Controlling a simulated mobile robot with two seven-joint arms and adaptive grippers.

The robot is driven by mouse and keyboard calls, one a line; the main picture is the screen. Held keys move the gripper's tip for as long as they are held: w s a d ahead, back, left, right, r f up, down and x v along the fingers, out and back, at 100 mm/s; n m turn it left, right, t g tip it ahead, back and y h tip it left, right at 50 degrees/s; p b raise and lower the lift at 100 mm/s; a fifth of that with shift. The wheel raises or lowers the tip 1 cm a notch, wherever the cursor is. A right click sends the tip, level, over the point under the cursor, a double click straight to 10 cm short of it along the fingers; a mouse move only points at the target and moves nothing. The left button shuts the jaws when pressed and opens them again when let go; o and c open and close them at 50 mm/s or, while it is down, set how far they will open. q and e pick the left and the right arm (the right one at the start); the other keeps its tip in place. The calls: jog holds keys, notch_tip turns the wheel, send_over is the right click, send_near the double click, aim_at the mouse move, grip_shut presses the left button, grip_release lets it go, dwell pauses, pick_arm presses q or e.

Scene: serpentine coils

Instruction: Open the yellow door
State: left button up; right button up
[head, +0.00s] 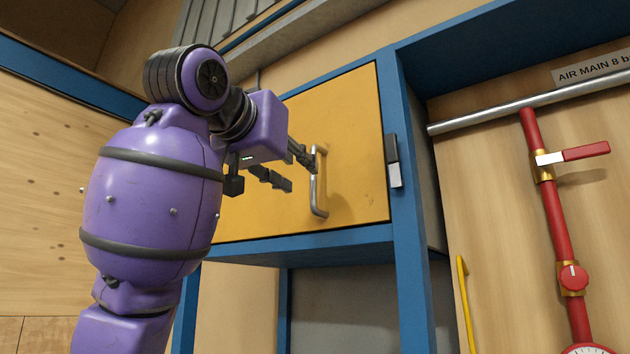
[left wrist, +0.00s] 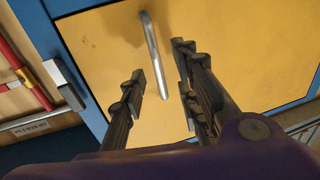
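The yellow door (head: 350,120) is a flat panel set in a blue frame and looks closed. A silver bar handle (head: 318,190) stands upright on it towards its right side. My left gripper (head: 301,176) is in front of the door, just left of the handle in the head view. In the left wrist view, its two dark fingers (left wrist: 160,66) are apart. The handle (left wrist: 153,55) shows beyond and between the fingertips there, and I cannot tell whether they touch it. The yellow door (left wrist: 105,50) fills much of that view. My right gripper is out of view.
A grey block (head: 393,160) sits on the blue frame (head: 408,200) right of the door. Further right are a red pipe (head: 550,200) with a red lever, a round red knob, a gauge and a yellow bar (head: 465,300). Below the door is an open space.

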aim_at(313, 203)
pick_arm(q)
jog(key=x, duration=0.6)
jog(key=shift+w+d+r, duration=0.2)
jog(key=shift+d, duration=0.1)
jog(key=shift+s+d+r, duration=0.1)
jog(key=shift+s, duration=0.1)
jog(key=shift+w, duration=0.15)
jog(key=c, duration=0.3)
grip_shut()
